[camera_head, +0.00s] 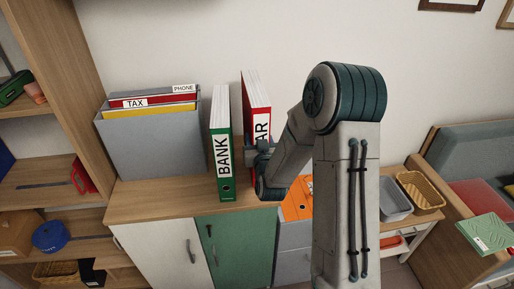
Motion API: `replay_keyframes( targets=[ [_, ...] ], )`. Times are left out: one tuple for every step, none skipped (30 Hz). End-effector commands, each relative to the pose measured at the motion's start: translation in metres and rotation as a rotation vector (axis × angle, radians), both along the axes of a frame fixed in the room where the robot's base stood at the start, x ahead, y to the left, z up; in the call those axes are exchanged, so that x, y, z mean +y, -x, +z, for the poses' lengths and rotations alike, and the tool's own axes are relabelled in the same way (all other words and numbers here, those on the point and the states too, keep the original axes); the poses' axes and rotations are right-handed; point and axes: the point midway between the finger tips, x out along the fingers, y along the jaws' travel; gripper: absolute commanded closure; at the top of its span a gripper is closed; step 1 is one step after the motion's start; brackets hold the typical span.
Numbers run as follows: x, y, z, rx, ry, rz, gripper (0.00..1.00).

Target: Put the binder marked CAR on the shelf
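The red binder (259,100) stands upright on the cabinet top, with white pages showing at its top. Its spine label reads "AR"; my arm hides the rest of the binder's lower part. My gripper (249,151) is at the lower spine of the red binder, in the gap beside the green binder. Its fingertips are small and partly hidden, so I cannot tell whether it is open or shut on the binder. The wooden shelf (40,196) stands at the left, with several levels.
The green BANK binder (221,120) stands close left of the red one. A grey file box (150,150) with TAX and PHONE folders stands further left. Baskets (419,192) and a couch are at right.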

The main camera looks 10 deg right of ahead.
Motion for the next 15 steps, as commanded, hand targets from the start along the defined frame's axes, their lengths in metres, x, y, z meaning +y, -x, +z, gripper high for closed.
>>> replay_keyframes(
  targets=[
    [0.000,-0.001,-0.001,-0.003,0.000,0.000,0.99],
    [0.000,-0.001,-0.003,-0.002,-0.001,0.000,0.99],
    [0.000,-0.001,-0.007,-0.001,-0.001,0.000,0.99],
    [0.000,-0.001,-0.009,-0.002,-0.001,0.000,0.99],
    [0.000,0.000,-0.013,0.000,-0.002,0.000,0.99],
    [0.000,0.000,-0.017,-0.001,-0.002,-0.001,0.99],
    [0.000,0.000,-0.020,-0.001,-0.002,-0.001,0.99],
    [0.000,0.000,-0.023,0.000,-0.002,-0.001,0.99],
    [0.000,0.000,-0.026,-0.002,-0.002,0.000,0.99],
    [0.000,0.000,-0.029,-0.002,-0.002,0.000,0.99],
    [0.000,0.000,-0.031,-0.002,-0.002,0.000,0.99],
    [0.000,0.000,-0.033,-0.002,-0.002,0.000,0.99],
    [0.000,0.000,-0.035,-0.003,-0.001,0.000,0.99],
    [0.000,0.000,-0.036,-0.004,-0.001,0.000,0.99],
    [0.000,0.000,-0.037,-0.004,-0.001,0.000,0.99]
  ],
)
